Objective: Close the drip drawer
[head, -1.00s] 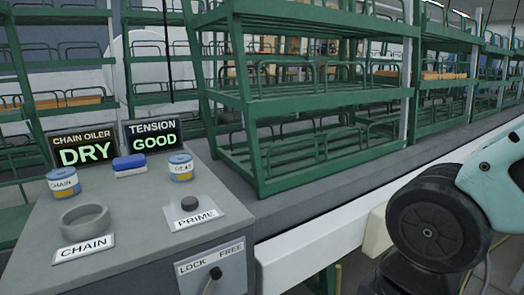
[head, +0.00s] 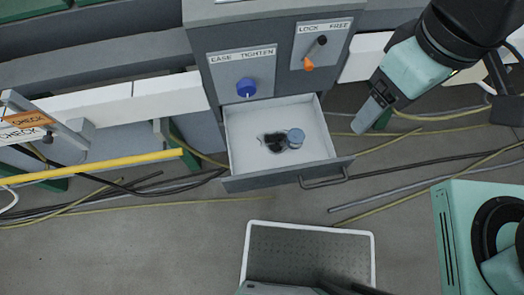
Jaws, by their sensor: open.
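The drip drawer (head: 238,132) is pulled out from the grey cabinet, seen from above in the head view. It has white inner walls and a grey front panel with a bar handle (head: 325,182) at its right part. A dark puddle or stain and a small blue-grey round item (head: 296,136) lie on its floor. My gripper (head: 366,120) is open, pointing down and left, to the right of the drawer. It appears apart from the drawer and handle; the gap between its fingers is hard to see.
The cabinet face carries a blue EASE/TIGHTEN knob (head: 246,87) and an orange-tipped LOCK/FREE lever (head: 308,62) above the drawer. A yellow bar (head: 95,165) runs at left. Hoses cross the floor.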

